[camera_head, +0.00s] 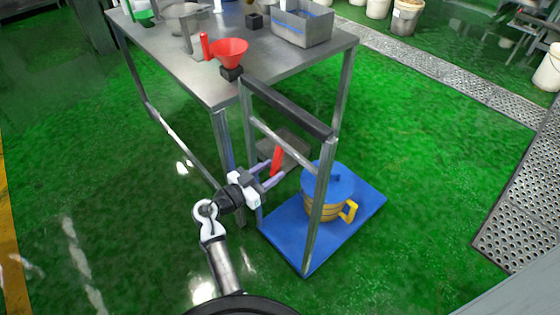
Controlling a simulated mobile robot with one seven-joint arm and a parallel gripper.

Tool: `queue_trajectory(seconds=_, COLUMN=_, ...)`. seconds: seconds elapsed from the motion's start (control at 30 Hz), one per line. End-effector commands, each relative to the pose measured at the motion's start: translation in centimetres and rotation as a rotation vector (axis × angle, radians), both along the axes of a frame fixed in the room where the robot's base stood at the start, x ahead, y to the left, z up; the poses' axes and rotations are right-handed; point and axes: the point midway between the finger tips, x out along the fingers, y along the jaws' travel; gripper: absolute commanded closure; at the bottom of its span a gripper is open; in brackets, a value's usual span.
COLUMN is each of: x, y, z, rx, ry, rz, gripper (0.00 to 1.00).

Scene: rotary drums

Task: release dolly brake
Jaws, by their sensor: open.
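The dolly has a blue deck (355,222) on the green floor and an upright grey metal frame with a black top bar (287,107). A red lever (277,160) stands up steeply inside the frame, slightly tilted. It looks like the brake lever, but its base is hard to make out. My gripper (275,172) is open at the frame, with its two fingers pointing right toward the red lever's lower part. The fingertips are close to the lever; I cannot tell whether they touch it. A yellow drum (322,210) with a blue lid sits on the deck behind a frame post.
A metal table (190,75) stands behind the dolly, holding a red funnel (230,52) and a grey bin (303,25). Its legs are close to the frame and my arm. Floor grating (520,210) lies at right. Green floor is open at left and right.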

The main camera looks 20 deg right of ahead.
Motion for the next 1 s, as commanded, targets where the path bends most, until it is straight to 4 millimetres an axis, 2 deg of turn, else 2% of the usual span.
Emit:
queue_trajectory(seconds=0.1, x=0.7, y=-2.0, z=0.2, rx=0.0, ry=0.001, rz=-0.001, gripper=0.58)
queue_trajectory(seconds=0.23, x=1.2, y=-3.3, z=0.2, rx=-0.001, ry=0.001, rz=-0.001, gripper=0.58)
queue_trajectory(seconds=0.63, x=1.5, y=-4.0, z=0.0, rx=0.0, ry=0.0, rz=0.002, gripper=0.58)
queue_trajectory(seconds=0.97, x=1.5, y=-4.0, z=0.0, rx=0.0, ry=0.0, rz=0.002, gripper=1.0)
queue_trajectory(seconds=1.0, x=1.5, y=-4.0, z=0.0, rx=0.0, ry=0.0, rz=0.002, gripper=1.0)
